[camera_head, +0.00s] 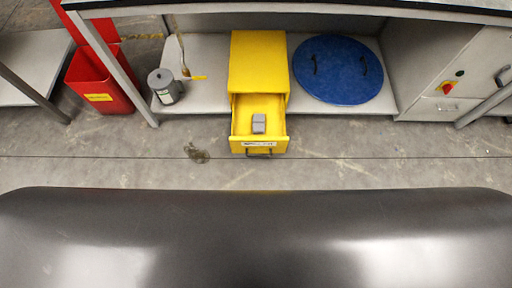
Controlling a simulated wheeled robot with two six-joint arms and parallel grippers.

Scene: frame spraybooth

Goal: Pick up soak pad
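A small grey block-like item (259,123), which looks like the soak pad, lies inside an open yellow drawer (240,128). The drawer sticks out from the front of a yellow cabinet (257,62) and has a label and a dark handle on its front. Neither of my grippers shows in the head view.
The cabinet stands on a low shelf beneath a bench. A round blue lid (337,70) with two handles lies to its right, and a grey can (165,87) stands to its left. A red bin (99,80) is farther left. Grey floor (350,150) in front is mostly clear, with a small stain or scrap (196,153).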

